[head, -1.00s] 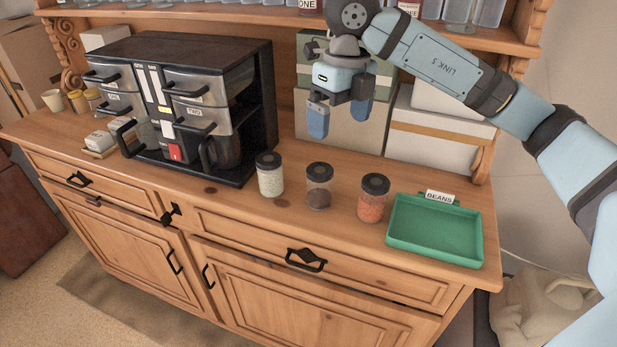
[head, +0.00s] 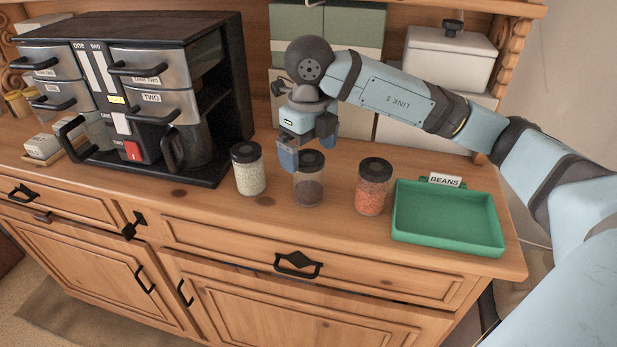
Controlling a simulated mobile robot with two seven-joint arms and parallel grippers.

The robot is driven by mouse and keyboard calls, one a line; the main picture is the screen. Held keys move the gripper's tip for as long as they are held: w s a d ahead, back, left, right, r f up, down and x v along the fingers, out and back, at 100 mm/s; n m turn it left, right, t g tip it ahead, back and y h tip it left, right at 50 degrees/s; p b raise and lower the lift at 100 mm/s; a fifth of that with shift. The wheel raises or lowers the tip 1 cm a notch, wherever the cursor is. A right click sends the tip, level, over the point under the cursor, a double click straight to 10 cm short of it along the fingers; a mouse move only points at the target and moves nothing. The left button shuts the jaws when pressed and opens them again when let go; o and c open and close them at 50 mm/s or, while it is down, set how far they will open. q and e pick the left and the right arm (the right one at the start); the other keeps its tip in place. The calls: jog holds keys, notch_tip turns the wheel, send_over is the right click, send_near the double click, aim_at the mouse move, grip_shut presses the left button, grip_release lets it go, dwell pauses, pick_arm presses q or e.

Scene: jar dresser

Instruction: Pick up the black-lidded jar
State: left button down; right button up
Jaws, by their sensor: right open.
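Three clear jars with dark lids stand in a row on the wooden dresser top. The left jar (head: 249,178) holds pale grains, the middle jar (head: 308,192) dark brown contents, and the right jar (head: 371,195) orange-red contents. All three lids look black or nearly so, so I cannot single one out by lid. My right gripper (head: 307,150) is open, pointing down, with its blue fingertips at the middle jar's lid. One finger shows left of that lid, the other behind it to the right. I cannot tell whether they touch it. My left gripper is out of view.
A green tray (head: 447,244) with a BEANS label (head: 445,180) lies right of the jars. A black and silver coffee machine (head: 150,105) stands to the left. Boxes and a lidded white canister (head: 450,57) stand behind. The counter in front of the jars is clear.

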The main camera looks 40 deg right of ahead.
aim_at(309, 172)
jog(key=shift+f+p, duration=0.5)
jog(key=shift+f, duration=2.25)
jog(key=c, duration=1.2)
